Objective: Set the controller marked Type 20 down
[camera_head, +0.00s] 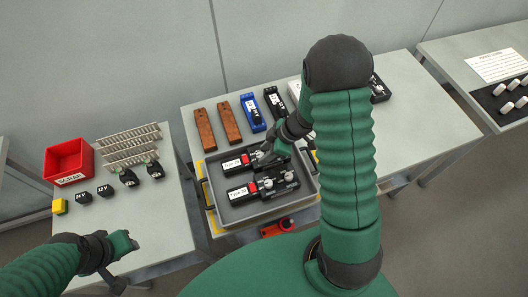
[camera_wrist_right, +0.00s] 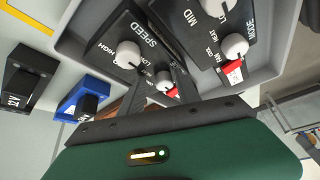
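The controller marked Type 20 (camera_head: 232,164) is a black box with a white label, a red part and grey knobs, in the upper part of the grey tray (camera_head: 262,212). Its small label is hard to read. My right gripper (camera_head: 272,155) is at its right end. In the right wrist view the fingers (camera_wrist_right: 162,92) lie along both sides of the box marked SPEED (camera_wrist_right: 128,38) and look closed on it. I cannot tell whether its underside touches the tray. A second, similar controller (camera_head: 240,192) lies below it. My left gripper (camera_head: 128,244) is at the lower left, away from these.
Behind the tray stand brown blocks (camera_head: 204,129), a blue module (camera_head: 252,112) and black modules. A red and black item (camera_head: 278,227) lies at the tray's front.

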